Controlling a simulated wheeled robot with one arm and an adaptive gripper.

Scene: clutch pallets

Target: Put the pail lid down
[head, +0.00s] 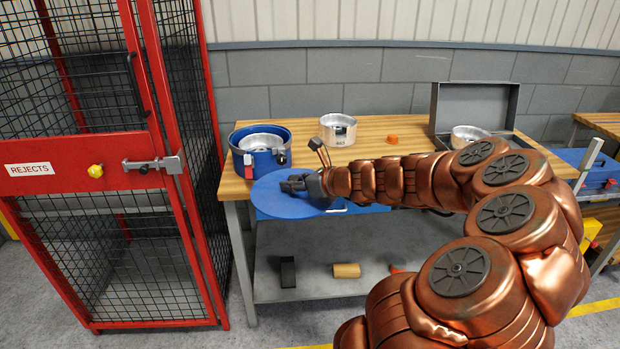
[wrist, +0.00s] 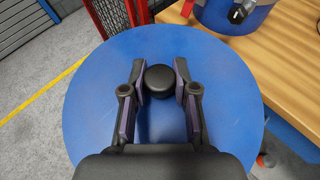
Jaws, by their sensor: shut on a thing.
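The pail lid (head: 265,198) is a round blue disc with a black knob (wrist: 159,81) at its middle. My gripper (head: 297,185) is shut on the knob; in the wrist view my gripper's fingers (wrist: 159,85) stand on either side of it. The lid is held at the front edge of the wooden bench, and in the wrist view part of it hangs out over the grey floor. The blue pail (head: 245,152) stands open on the bench's left end, with a silver metal part (head: 264,141) inside. Whether the lid touches the bench is hidden.
The wooden bench top (head: 380,128) holds a silver cylinder (head: 337,130), a small orange piece (head: 391,139) and an open grey case (head: 475,105) with a silver part near it. A red mesh rejects cage (head: 88,168) stands left.

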